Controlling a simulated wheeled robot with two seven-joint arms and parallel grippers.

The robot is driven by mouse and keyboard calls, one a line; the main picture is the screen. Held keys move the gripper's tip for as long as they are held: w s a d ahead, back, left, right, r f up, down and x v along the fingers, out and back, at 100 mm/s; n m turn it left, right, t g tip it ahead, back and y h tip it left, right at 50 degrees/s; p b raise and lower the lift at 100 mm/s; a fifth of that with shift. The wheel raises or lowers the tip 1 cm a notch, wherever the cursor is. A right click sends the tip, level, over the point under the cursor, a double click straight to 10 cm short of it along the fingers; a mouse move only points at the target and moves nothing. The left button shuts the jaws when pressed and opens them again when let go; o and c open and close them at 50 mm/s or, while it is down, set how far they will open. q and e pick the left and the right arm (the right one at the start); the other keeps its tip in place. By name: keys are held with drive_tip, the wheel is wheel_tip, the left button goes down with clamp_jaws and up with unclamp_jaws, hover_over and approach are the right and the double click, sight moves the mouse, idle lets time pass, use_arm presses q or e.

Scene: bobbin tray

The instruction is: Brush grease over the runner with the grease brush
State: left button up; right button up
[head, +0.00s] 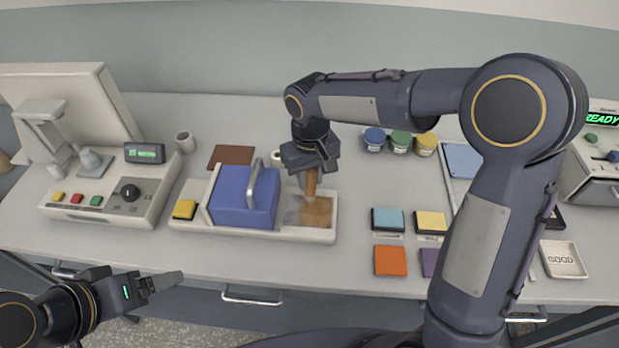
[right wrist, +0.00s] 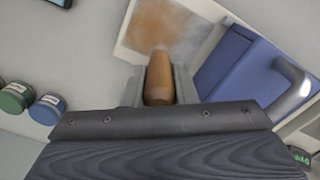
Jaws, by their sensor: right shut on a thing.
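The grease brush (head: 311,182) has a brown wooden handle and points down in my right gripper (head: 310,170), which is shut on it. The brush handle (right wrist: 159,78) also shows between the fingers in the right wrist view. The brush's lower end is hidden or hard to make out. It is over the runner (head: 314,211), a pale metal surface with uneven brown grease on it; the runner (right wrist: 170,38) also shows in the right wrist view. I cannot tell if the bristles touch it. My left gripper (head: 163,284) is low at the front left, off the table; its fingers look close together.
A blue block (head: 240,200) with a grey handle stands on the cream base (head: 270,235), left of the runner. A yellow pad (head: 184,209) is at its left end. Several jars (head: 400,140) stand behind; coloured pads (head: 390,260) lie right. A machine (head: 110,190) is left.

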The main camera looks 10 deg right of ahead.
drive_tip(key=shift+w+d, duration=0.15)
drive_tip(key=shift+w, duration=0.25)
drive_tip(key=shift+s+a, duration=0.35)
drive_tip(key=shift+s, duration=0.55)
drive_tip(key=shift+s, duration=0.1)
drive_tip(key=shift+s+a+f+b, duration=0.1)
drive_tip(key=shift+s+a+b, duration=0.15)
drive_tip(key=shift+s+b, duration=0.4)
drive_tip(key=s, duration=0.2)
drive_tip(key=shift+s+a, duration=0.3)
wheel_tip(320, 180, up, 5)
drive_tip(key=p, duration=0.3)
drive_tip(key=shift+p, duration=0.35)
